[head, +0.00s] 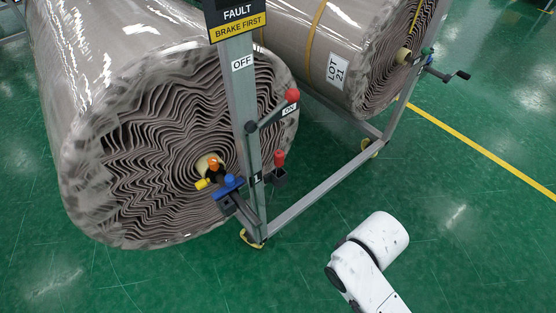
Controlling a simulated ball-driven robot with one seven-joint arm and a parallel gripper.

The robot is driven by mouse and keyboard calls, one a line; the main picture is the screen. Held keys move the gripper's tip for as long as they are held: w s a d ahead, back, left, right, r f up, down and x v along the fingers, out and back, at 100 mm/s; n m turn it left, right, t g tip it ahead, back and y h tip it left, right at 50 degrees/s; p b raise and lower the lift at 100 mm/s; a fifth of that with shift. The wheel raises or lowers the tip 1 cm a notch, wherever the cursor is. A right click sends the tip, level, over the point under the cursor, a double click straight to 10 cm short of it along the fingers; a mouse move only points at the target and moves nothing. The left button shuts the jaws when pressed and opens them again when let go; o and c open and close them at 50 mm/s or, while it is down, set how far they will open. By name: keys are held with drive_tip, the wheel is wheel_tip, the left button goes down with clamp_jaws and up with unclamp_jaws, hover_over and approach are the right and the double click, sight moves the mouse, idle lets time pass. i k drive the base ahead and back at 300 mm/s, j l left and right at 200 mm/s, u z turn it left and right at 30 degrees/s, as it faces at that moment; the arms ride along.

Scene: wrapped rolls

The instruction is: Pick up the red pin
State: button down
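A red pin (279,158) stands upright in a small dark holder (279,179) fixed to the right side of the grey upright post (245,120). Its red upper part shows; its lower end is hidden in the holder. Part of my white arm shows at the lower right, apart from the pin and the stand. My gripper is not in view, so its state does not show.
A lever with a red ball knob (292,95) juts from the post above the pin, by the ON label. A blue knob (231,181) sits left of the post. A large wrapped roll (85,95) stands behind. A low rail (320,188) runs right; green floor is clear in front.

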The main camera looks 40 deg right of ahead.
sight(279, 154)
drive_tip(key=i+l+u, duration=0.35)
drive_tip(key=l, duration=0.3)
drive_tip(key=i+l+u, duration=0.2)
drive_tip(key=k+l, duration=0.05)
drive_tip(key=l, duration=0.05)
